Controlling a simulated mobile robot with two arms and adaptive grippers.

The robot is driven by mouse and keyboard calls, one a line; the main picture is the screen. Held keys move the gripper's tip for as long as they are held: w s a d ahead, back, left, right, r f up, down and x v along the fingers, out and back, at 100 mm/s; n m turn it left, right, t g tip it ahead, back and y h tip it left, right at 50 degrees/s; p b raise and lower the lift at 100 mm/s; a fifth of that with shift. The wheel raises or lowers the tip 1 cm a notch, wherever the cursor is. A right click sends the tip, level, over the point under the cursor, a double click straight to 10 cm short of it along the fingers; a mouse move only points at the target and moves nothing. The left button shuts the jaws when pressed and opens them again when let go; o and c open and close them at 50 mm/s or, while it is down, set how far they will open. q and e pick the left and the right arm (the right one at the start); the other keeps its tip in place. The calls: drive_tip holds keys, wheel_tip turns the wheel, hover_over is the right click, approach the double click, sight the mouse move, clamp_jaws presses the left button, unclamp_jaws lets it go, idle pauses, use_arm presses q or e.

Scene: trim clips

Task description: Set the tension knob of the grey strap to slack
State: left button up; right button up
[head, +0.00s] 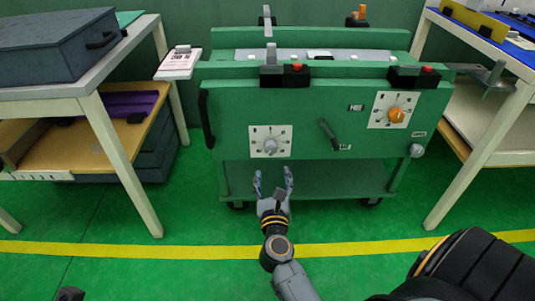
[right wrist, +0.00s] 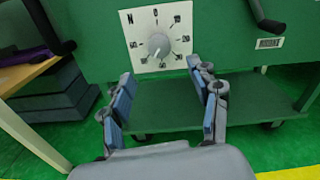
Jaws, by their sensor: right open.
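A grey knob (head: 270,145) sits on a square white dial plate (head: 257,150), low on the left of the green cart's front. In the right wrist view the grey knob (right wrist: 158,43) shows near the top, with marks around it too small to read surely; its setting is unclear. An orange knob (head: 396,114) sits on a second white plate at the right. Grey strap-like pieces (head: 270,54) stand on the cart's top, above the grey knob. My right gripper (head: 273,176) is open and empty, below and apart from the grey knob; its fingers (right wrist: 163,82) frame open space.
The green cart (head: 300,120) also carries a dark lever (head: 329,134), a small grey round knob (head: 416,150) and black blocks with red tops (head: 296,68). Tables flank it, the left one holding a dark case (head: 60,45). Green floor in front is clear.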

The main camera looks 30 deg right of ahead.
sight(271, 150)
drive_tip(key=b+x, duration=0.1)
drive_tip(key=x, duration=1)
drive_tip(key=shift+a, duration=0.15)
drive_tip(key=c, duration=1.2)
